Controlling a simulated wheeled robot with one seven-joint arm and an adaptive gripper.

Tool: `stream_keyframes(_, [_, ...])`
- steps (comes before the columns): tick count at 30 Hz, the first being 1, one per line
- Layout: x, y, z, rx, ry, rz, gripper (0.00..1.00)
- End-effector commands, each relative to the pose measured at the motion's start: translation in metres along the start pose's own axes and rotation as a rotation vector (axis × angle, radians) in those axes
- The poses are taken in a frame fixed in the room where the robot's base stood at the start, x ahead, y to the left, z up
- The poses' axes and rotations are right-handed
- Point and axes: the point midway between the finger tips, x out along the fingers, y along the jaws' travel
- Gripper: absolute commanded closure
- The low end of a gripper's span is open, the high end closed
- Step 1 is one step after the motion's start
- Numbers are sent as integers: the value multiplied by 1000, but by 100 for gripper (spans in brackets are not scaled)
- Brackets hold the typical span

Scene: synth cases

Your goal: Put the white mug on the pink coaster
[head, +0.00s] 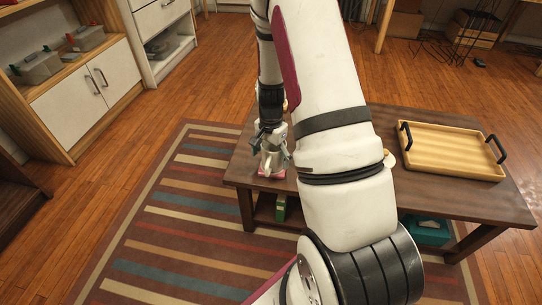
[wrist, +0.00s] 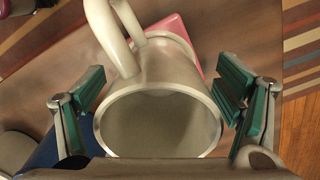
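The white mug (head: 268,163) stands upright near the left end of the dark wooden table. In the wrist view the mug (wrist: 160,85) has its open mouth towards the camera and its handle at the upper left. The pink coaster (head: 273,175) shows under the mug; in the wrist view part of the coaster (wrist: 175,27) shows past the mug's base, which appears to rest on it. My gripper (wrist: 160,90) is open around the mug, one green-padded finger on each side, with small gaps showing between pads and wall. The rest of the coaster is hidden by the mug.
A wooden tray (head: 452,150) with black handles sits at the table's right. A small whitish object (head: 389,160) is partly hidden behind my arm. A dark blue object (wrist: 42,152) is near the left finger. A striped rug (head: 180,220) lies left of the table.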

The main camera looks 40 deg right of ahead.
Motion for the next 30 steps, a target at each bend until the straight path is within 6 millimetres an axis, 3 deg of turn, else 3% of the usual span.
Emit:
stream_keyframes(10, [-10,0,0,0,2,-2,15])
stream_keyframes(24, [-99,0,0,0,1,-2,15])
stream_keyframes(30, [-119,0,0,-1,0,-1,15])
